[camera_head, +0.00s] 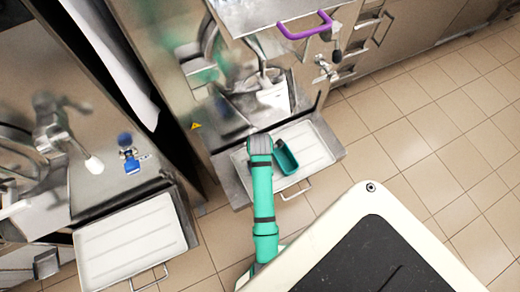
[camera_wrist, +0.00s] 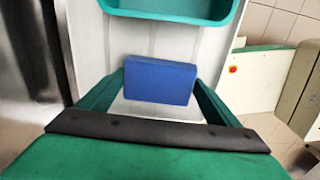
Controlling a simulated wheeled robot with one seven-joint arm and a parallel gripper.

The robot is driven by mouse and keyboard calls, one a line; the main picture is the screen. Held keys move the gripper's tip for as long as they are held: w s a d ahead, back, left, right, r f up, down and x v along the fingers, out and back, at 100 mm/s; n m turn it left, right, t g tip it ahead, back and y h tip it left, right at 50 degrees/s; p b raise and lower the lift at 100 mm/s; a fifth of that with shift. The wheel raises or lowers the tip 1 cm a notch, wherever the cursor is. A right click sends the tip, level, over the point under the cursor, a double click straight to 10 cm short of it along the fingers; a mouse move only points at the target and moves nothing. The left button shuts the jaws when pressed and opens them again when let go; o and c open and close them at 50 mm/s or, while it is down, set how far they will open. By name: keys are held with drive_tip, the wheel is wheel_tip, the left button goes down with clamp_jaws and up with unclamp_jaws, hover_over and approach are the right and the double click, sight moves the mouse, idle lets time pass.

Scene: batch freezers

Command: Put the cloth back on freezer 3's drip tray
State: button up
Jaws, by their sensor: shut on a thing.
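The cloth (camera_wrist: 160,84) is a blue folded block in the wrist view. My gripper (camera_wrist: 158,90) is shut on it, with one green finger at each side. A white ribbed drip tray (camera_head: 315,143) lies under my arm in front of a steel freezer, and its pale surface (camera_wrist: 150,40) shows beyond the cloth in the wrist view. I cannot tell whether the cloth touches the tray. No freezer number is readable. In the head view my arm hides the cloth and the fingertips.
A teal open container (camera_head: 286,157) sits on the tray beside my arm; its edge (camera_wrist: 170,15) shows past the cloth. Another white drip tray (camera_head: 130,238) is at the left freezer. A purple handle (camera_head: 305,27) sticks out above. Tiled floor at right is clear.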

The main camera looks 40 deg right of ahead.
drive_tip(key=shift+f, duration=0.15)
drive_tip(key=shift+f, duration=0.1)
drive_tip(key=o, duration=1)
drive_tip(key=shift+s, duration=0.1)
